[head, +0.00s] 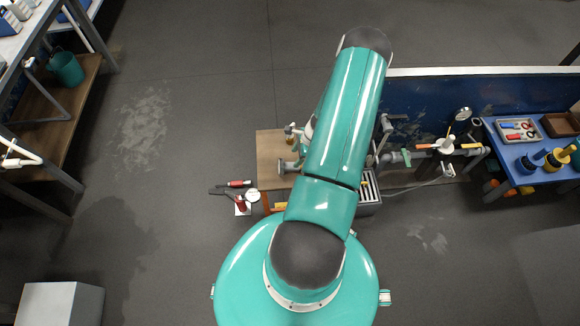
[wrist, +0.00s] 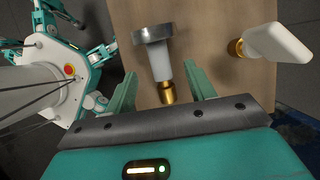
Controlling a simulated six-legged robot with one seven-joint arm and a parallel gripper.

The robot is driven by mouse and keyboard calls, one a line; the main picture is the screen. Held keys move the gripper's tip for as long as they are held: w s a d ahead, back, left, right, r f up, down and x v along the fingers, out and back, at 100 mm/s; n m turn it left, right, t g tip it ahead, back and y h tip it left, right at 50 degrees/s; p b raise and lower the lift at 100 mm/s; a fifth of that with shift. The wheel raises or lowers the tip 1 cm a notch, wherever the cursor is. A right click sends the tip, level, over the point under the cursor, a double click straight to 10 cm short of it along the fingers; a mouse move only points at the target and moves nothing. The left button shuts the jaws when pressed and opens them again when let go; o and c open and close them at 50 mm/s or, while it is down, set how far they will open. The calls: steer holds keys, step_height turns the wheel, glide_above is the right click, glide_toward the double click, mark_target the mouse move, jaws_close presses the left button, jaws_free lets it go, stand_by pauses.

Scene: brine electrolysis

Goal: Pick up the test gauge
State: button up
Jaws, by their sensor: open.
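In the wrist view, my gripper (wrist: 160,85) is open, its two teal fingers apart over a wooden board (wrist: 215,30). What looks like the test gauge (wrist: 160,60) has a dark grey round head, a white body and a brass end. Its body and brass end lie in the gap between the fingers, with a visible space on each side. I cannot tell its height relative to the fingertips. In the head view my arm hides the gripper and part of the board (head: 269,143).
A white piece with a brass end (wrist: 278,43) stands right of the gap. In the head view, a round dial (head: 463,114) sits on pipework right of my arm. A blue table (head: 510,172) holds a tray and rolls.

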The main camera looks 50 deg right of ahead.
mark_target(290, 165)
steer(key=x, duration=0.7)
steer(key=shift+a+f, duration=0.15)
steer(key=shift+f, duration=0.25)
steer(key=shift+c, duration=0.4)
steer(key=c, duration=1.1)
